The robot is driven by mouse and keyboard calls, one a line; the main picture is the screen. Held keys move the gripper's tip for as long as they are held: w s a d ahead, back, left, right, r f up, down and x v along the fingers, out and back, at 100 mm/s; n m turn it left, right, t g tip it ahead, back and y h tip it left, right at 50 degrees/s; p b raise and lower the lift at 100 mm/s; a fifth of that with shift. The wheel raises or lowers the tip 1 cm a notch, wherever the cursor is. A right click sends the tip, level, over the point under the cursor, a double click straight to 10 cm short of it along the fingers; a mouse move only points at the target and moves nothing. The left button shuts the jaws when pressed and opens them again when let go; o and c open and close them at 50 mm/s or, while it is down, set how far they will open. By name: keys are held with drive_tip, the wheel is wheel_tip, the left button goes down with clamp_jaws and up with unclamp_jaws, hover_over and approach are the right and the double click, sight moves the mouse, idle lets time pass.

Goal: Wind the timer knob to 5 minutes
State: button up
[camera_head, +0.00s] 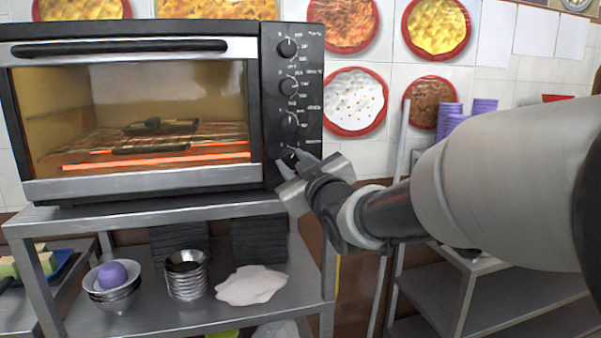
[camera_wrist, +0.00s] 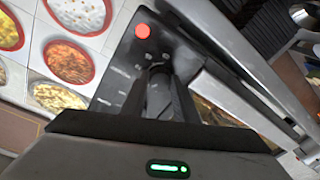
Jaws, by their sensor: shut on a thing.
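The oven (camera_head: 130,187) stands on a metal shelf, with a column of dark knobs on the black panel (camera_head: 270,60) at its right side. My gripper (camera_head: 292,163) is at the lowest knob (camera_head: 289,155), with one finger on each side of it. In the wrist view my gripper (camera_wrist: 160,90) is shut on this knob (camera_wrist: 158,72), which is mostly hidden between the dark fingers. The knob's pointer and the numbers around it cannot be read. A round red light or button (camera_wrist: 142,31) sits on the panel close to the knob.
The oven's glass door is closed, with a dark item (camera_head: 155,127) on the rack and a glowing heating bar (camera_head: 155,161). The metal shelf (camera_head: 130,214) below holds bowls, stacked cups (camera_head: 187,275) and a white cloth (camera_head: 250,285). Purple cups (camera_head: 448,118) stand at right.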

drive_tip(key=shift+f+m+b, duration=0.1)
drive_tip(key=shift+m+b, duration=0.5)
drive_tip(key=shift+m, duration=0.5)
drive_tip(key=o, duration=1.1)
drive_tip(key=shift+c, duration=0.2)
drive_tip(key=b+v, duration=0.1)
drive_tip(key=v, duration=1.6)
drive_tip(key=shift+s, duration=0.25)
